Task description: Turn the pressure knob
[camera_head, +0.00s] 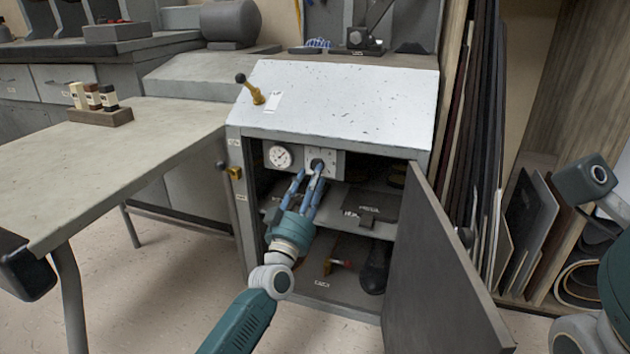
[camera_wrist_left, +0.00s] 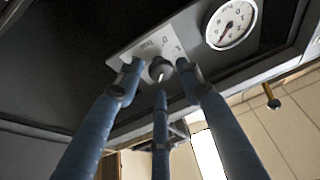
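The pressure knob (camera_head: 318,163) is a small dark round knob on a light plate inside the open cabinet, right of a white pressure gauge (camera_head: 280,156). In the left wrist view the knob (camera_wrist_left: 159,69) has a pale pointer mark, and the gauge (camera_wrist_left: 231,23) is at the upper right. My left gripper (camera_head: 309,172) has blue fingers reaching up to the plate. In the left wrist view its fingertips (camera_wrist_left: 158,76) are spread around the knob, with gaps at both sides. I cannot tell whether the lower finger touches it. My right gripper is out of view.
The cabinet (camera_head: 340,100) has a sloped white top with a brass lever (camera_head: 250,89). Its dark door (camera_head: 435,270) stands open to the right of my left arm. A workbench (camera_head: 110,150) is at the left. Sheet materials (camera_head: 480,140) lean at the right.

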